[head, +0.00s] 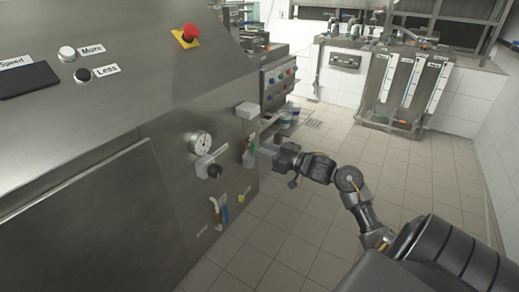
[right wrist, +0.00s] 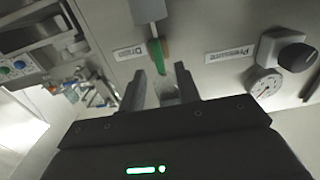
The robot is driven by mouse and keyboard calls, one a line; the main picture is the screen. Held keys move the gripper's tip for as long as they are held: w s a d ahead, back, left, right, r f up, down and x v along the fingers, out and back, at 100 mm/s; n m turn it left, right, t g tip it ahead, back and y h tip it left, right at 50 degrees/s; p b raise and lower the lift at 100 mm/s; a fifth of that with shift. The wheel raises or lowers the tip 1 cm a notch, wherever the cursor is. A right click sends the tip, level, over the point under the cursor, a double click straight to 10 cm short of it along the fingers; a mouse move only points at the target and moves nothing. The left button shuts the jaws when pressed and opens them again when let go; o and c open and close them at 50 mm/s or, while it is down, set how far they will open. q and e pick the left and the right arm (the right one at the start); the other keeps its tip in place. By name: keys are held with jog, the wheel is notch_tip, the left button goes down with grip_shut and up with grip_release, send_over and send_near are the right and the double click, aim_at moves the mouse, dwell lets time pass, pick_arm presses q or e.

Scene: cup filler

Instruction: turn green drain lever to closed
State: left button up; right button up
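The green drain lever (head: 248,159) is on the side of the steel machine, to the right of the pressure gauge. In the right wrist view the green lever (right wrist: 157,55) shows beside the "Drain" label (right wrist: 130,51), just beyond the fingertips and roughly in line with the gap between them. My right gripper (head: 267,151) is close to the lever from the right. Its two fingers (right wrist: 162,82) stand apart, with no lever clamped between them. I cannot tell whether a finger touches the lever. My left gripper is not in view.
The pressure gauge (head: 201,142) and a black knob (head: 214,171) are left of the lever. A blue handle (head: 224,208) and a yellow one (head: 243,195) are lower down. A light box (head: 248,110) juts out above.

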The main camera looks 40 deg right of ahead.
jog(key=shift+x, duration=1.05)
grip_shut()
